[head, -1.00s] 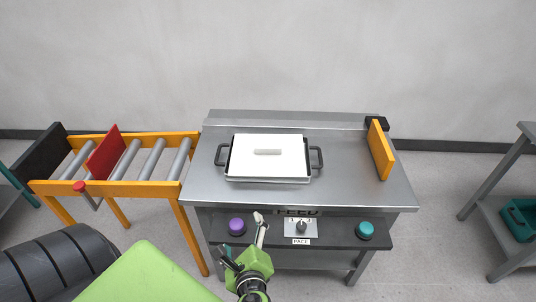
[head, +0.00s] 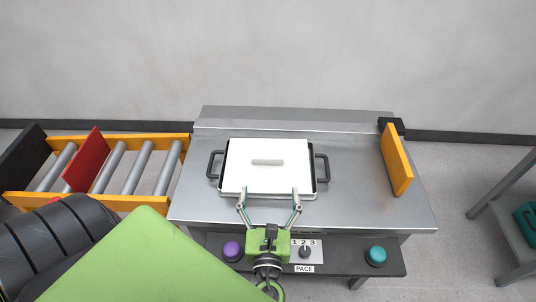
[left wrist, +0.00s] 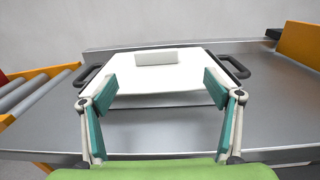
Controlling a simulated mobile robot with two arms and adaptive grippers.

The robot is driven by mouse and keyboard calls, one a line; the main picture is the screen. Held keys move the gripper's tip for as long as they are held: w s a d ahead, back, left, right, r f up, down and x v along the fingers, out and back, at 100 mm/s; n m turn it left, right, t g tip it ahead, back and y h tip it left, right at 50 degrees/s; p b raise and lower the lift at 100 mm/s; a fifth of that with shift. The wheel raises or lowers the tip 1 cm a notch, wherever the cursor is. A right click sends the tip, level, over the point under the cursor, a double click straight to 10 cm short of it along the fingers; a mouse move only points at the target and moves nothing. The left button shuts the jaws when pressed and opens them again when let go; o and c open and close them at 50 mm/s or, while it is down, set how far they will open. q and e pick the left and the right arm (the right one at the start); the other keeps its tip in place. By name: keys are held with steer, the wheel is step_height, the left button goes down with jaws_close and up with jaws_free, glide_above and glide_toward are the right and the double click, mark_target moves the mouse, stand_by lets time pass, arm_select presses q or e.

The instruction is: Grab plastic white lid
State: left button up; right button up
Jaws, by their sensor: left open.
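The white lid (head: 267,177) with a small bar handle (head: 267,162) lies on a dark tray with a black handle at each side (head: 321,168), on the steel table. My left gripper (head: 268,195) is open at the lid's near edge, its fingers spread and pointing toward the handle, with nothing between them. In the left wrist view the lid (left wrist: 150,82) and its handle (left wrist: 155,58) lie ahead, between and beyond the open fingers (left wrist: 160,90). I cannot tell whether the fingers touch the lid. My right gripper is not in view.
The steel table (head: 370,205) has free room right of the tray, up to an orange plate (head: 396,160). A front panel carries a purple button (head: 232,251), a pace dial (head: 305,251) and a teal button (head: 376,256). A roller conveyor (head: 140,168) with a red plate stands at left.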

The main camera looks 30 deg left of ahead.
mark_target(267, 159)
arm_select(q)
steer(key=x, duration=0.6)
steer(key=shift+w+a+r+p, duration=0.2)
steer(key=shift+w+p, duration=0.1)
steer(key=shift+p, duration=0.1)
steer(key=shift+w+a, duration=0.35)
steer(key=shift+w, duration=0.1)
steer(key=x, duration=0.2)
steer(key=p+x, duration=0.1)
steer(key=x, duration=0.1)
steer(key=shift+a, duration=0.35)
steer(key=shift+w+a, duration=0.1)
steer(key=shift+w, duration=0.05)
steer(key=c, duration=1.3)
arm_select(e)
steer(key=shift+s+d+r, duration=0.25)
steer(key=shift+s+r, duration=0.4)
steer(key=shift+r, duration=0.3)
